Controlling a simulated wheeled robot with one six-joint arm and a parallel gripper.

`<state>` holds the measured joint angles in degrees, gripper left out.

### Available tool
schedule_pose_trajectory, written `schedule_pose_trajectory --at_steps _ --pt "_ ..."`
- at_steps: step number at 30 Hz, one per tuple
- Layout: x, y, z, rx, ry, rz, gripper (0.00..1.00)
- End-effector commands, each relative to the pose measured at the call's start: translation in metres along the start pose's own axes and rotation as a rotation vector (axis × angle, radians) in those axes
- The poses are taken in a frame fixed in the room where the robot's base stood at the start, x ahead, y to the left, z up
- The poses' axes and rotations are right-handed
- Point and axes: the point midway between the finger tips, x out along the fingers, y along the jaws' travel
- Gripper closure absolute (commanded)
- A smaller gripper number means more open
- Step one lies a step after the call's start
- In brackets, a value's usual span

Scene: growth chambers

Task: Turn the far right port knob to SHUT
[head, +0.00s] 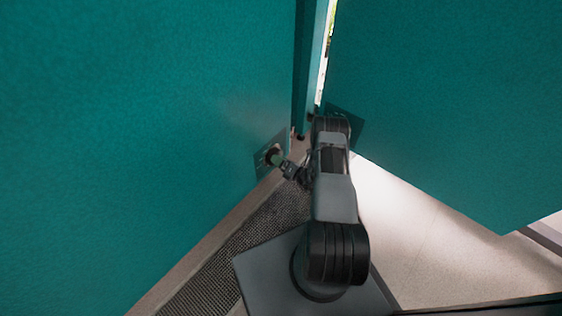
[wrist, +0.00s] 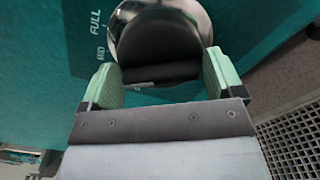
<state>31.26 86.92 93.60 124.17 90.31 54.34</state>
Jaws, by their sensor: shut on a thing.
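The port knob (wrist: 162,42) is dark with a shiny metal rim, and fills the top middle of the wrist view. It sits on a dark label plate (wrist: 85,25) that reads "FULL" and "MID" to the left of the knob. "SHUT" is not readable in view. My gripper (wrist: 160,83) has its two green pads on either side of the knob's grip bar and is shut on it. In the head view, the knob (head: 273,156) is small on the teal wall at the left, with my gripper (head: 281,162) against it.
A teal wall (head: 130,120) stands at the left and a teal panel (head: 450,100) at the right, with a narrow bright gap between them. A dark floor grating (head: 235,250) runs below the left wall. Pale floor (head: 430,240) is clear at the right.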

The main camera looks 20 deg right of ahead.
Motion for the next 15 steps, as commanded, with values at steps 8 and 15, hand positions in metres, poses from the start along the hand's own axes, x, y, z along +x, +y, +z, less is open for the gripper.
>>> schedule_pose_trajectory --at_steps 8,15 --pt "0.0000 -0.0019 -0.0007 -0.230 -0.002 -0.003 0.37" --pt "-0.0001 -0.0019 -0.0009 -0.458 -0.001 -0.003 0.37"
